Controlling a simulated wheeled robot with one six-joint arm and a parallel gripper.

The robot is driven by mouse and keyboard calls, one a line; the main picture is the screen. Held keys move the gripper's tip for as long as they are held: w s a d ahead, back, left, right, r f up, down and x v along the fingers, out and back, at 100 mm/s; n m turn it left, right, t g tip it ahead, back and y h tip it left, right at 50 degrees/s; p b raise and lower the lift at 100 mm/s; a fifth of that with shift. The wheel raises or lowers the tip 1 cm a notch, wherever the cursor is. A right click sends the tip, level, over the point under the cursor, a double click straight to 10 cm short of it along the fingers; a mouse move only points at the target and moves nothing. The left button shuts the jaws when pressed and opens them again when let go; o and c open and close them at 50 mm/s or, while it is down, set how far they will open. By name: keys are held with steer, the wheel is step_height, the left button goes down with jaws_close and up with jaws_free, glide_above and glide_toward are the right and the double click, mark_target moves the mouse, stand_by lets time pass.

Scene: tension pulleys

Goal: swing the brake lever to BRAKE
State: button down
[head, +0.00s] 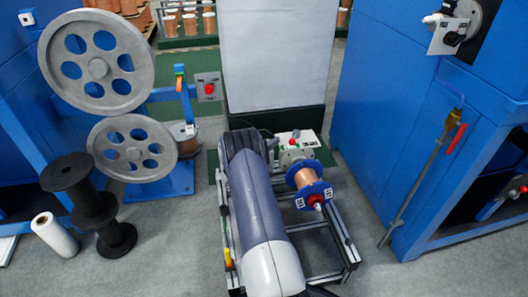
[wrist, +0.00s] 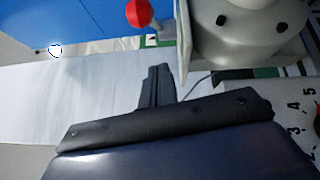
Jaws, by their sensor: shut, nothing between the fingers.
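In the wrist view a red ball knob (wrist: 139,12) stands on a short stem near the top, beside a pale rounded housing (wrist: 235,30). In the head view small red knobs (head: 294,140) show by a grey disc (head: 292,156) above the copper spool (head: 305,178). I cannot tell for sure which is the brake lever, nor read the word BRAKE. My gripper (wrist: 155,80) is shut and empty, below the red knob in the wrist picture and apart from it. In the head view my arm hides the gripper.
A metal frame (head: 340,245) holds the copper spool with blue flanges. Two large grey pulleys (head: 97,66) and a black reel (head: 75,185) stand left. A blue cabinet (head: 380,130) with a red-handled rod (head: 457,138) stands right. A numbered dial (wrist: 300,115) is close at right in the wrist view.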

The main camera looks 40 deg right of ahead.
mark_target(294, 138)
steer(key=shift+s+d+r, duration=0.2)
steer(key=shift+s, duration=0.65)
steer(key=shift+s+d+r, duration=0.15)
steer(key=shift+s+d, duration=0.05)
steer(key=shift+s, duration=0.6)
steer(key=shift+s+d+b, duration=0.15)
steer(key=shift+s+b, duration=0.35)
steer(key=shift+b, duration=0.15)
steer(key=shift+s+d+f+b, duration=0.15)
steer(key=shift+s+d+b, duration=0.05)
steer(key=shift+s+b, duration=0.5)
steer(key=shift+s+d+b, duration=0.5)
steer(key=shift+s+b, duration=0.4)
steer(key=shift+b, duration=0.2)
steer(key=shift+s+d+b, duration=0.95)
steer(key=shift+s+b, duration=0.1)
steer(key=shift+b, duration=0.3)
steer(key=shift+r, duration=0.2)
steer(key=shift+f, duration=0.1)
